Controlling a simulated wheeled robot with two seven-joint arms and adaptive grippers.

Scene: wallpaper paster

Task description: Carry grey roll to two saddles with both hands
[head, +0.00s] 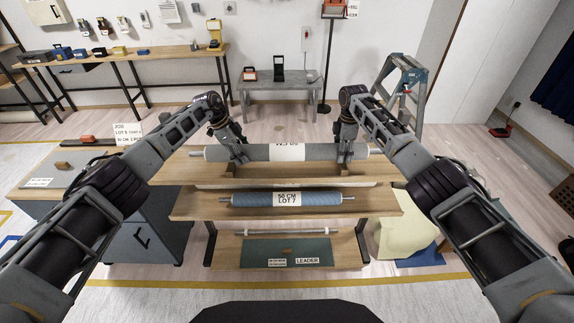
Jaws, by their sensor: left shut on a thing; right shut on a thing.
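The grey roll (261,153) lies level across the top shelf of a wooden rack, in the head view's middle, with a white label (290,151) at its centre. My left gripper (241,158) is shut on the roll's left part. My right gripper (345,158) is shut on its right part. Wooden supports (311,181) show below the roll on the top shelf. I cannot tell whether the roll touches them, and I cannot identify the two saddles for certain.
A blue roll (258,199) labelled 50 CM LOT 7 lies on the middle shelf (380,207). A thin bare rod (285,232) lies on the lower shelf. A grey cabinet (150,225) stands left, a stepladder (402,88) behind right. A grey bench (283,88) stands at the wall.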

